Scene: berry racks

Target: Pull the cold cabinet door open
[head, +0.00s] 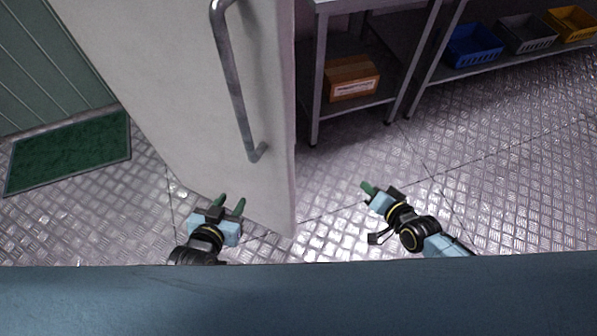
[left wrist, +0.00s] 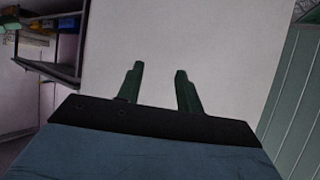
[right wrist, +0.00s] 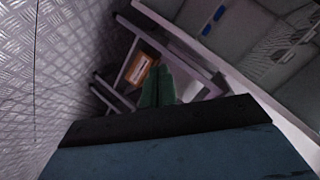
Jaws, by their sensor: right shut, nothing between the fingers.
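The white cabinet door (head: 180,95) fills the left middle of the head view, and its right side edge stands clear with floor on both sides. A long grey metal handle (head: 232,85) runs along it near that edge. My left gripper (head: 230,201) is open and empty in front of the lower door, below the handle and apart from it. In the left wrist view the open fingers (left wrist: 160,82) point at the pale door panel (left wrist: 190,40). My right gripper (head: 368,188) is shut and empty over the floor, right of the door edge. Its closed fingers show in the right wrist view (right wrist: 158,85).
A metal rack (head: 318,60) holding a cardboard box (head: 351,78) stands behind the door to the right. Another shelf carries blue (head: 473,45), grey (head: 525,33) and yellow (head: 572,22) crates. A green mat (head: 70,150) lies at left. The floor at right is clear.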

